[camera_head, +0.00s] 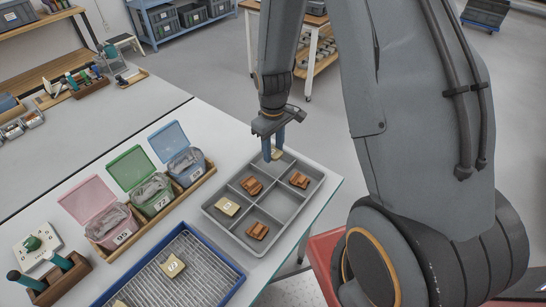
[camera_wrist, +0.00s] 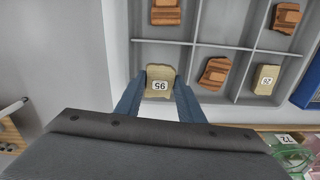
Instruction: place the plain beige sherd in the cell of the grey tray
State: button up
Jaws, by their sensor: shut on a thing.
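My gripper (camera_head: 273,146) is shut on a plain beige sherd (camera_head: 277,155) at the far corner cell of the grey tray (camera_head: 232,240). In the wrist view the sherd (camera_wrist: 160,71) sits between the two blue fingers, with a white label reading 95 facing the camera. The sherd is at or just above that cell; I cannot tell whether it touches the floor. Another beige labelled sherd (camera_head: 228,206) lies in the tray's left cell. Orange-brown sherds (camera_head: 251,186), (camera_head: 299,180) and (camera_head: 257,230) lie in three other cells. One middle cell (camera_head: 280,206) is empty.
A blue-rimmed tray with a wire rack (camera_head: 205,283) holds beige labelled sherds (camera_head: 172,266). Pink (camera_head: 110,225), green (camera_head: 152,194) and blue (camera_head: 186,165) lidded bins stand in a wooden holder left of the grey tray. The table edge runs close to the grey tray's right side.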

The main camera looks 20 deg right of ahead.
aim_at(274, 154)
jog(key=shift+f+p, duration=0.5)
jog(key=shift+f, duration=1.65)
jog(key=shift+f, duration=0.2)
jog(key=o, duration=1)
jog(key=shift+r, duration=0.15)
notch_tip(274, 154, up, 11)
jog(key=b, duration=0.2)
jog(key=shift+b, duration=0.35)
jog(key=shift+r, duration=0.45)
jog(key=shift+s+r, duration=0.15)
jog(key=shift+r, duration=0.15)
jog(key=s+r+m, duration=0.2)
jog(key=s, duration=0.2)
jog(key=s+r+m, duration=0.2)
jog(key=s+r, duration=0.1)
jog(key=s, duration=0.1)
jog(key=s+r+m+t, duration=0.1)
jog(key=s+r, duration=0.1)
jog(key=s, duration=0.2)
jog(key=shift+s+a+r+m, duration=0.1)
jog(key=shift+s+r+m, duration=0.15)
jog(key=shift+s+m, duration=0.15)
